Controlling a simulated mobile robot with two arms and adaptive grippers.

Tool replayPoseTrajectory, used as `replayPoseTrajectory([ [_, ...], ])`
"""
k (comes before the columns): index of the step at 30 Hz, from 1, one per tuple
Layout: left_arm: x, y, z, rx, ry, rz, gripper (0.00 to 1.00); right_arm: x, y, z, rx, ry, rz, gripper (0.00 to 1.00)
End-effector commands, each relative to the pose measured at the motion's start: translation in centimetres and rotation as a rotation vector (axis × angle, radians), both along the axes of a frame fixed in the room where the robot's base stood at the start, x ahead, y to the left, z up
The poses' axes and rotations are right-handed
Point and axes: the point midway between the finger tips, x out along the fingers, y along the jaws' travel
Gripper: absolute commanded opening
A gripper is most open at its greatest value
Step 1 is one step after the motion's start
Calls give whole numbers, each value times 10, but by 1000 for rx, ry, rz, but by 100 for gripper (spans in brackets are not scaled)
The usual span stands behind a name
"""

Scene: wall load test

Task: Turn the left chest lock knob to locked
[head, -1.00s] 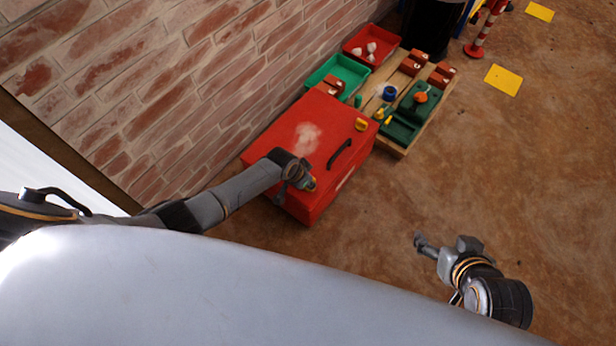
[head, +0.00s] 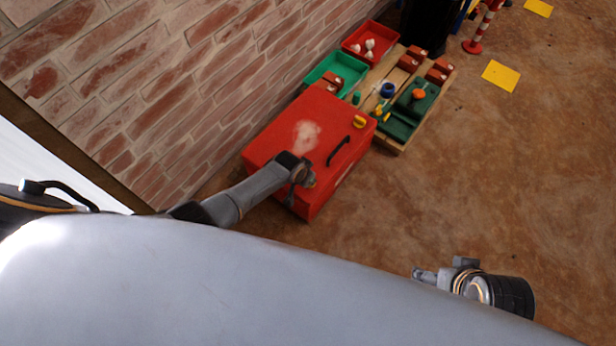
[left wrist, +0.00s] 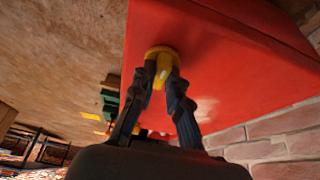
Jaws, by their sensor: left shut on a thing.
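The red chest (head: 275,140) stands against the brick wall, with a black handle (head: 338,150) on its front part. The left lock knob is yellow and shows in the left wrist view (left wrist: 161,56), on the red chest surface. My left gripper (left wrist: 163,74) is shut on this knob, one dark finger on each side of its grip. In the head view my left gripper (head: 304,180) hides the left knob. A second yellow knob (head: 359,122) is at the chest's far right and is untouched. My right gripper (head: 424,275) hangs over bare ground, apart from everything; its jaws are unclear.
Beyond the chest is a wooden pallet (head: 404,148) with bricks, a green case (head: 417,101) and small items. A green tray (head: 337,70) and a red tray (head: 369,40) stand by the wall. The ground right of the chest is clear.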

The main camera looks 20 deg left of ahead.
Motion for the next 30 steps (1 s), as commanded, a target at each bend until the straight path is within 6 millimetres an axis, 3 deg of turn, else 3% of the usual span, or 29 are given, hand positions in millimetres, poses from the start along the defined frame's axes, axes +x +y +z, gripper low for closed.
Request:
replayPoseTrajectory([
  [4, 0, 0, 0, -2, 2, 2, 0, 0, 0, 0, 0, 0, 0, 78],
  [5, 0, 0, 0, -2, 2, 2, 19, 0, 0, 0, 0, 0, 0, 78],
  [8, 0, 0, 0, -1, 1, 1, 38, 0, 0, 0, 0, 0, 0, 78],
  [22, -3, 1, 6, -2, 1, -1, 38, 1, 0, 0, 2, -4, -1, 78],
  [30, -15, 6, 37, -2, -2, 0, 38, 1, 0, 0, 1, -2, -1, 78],
])
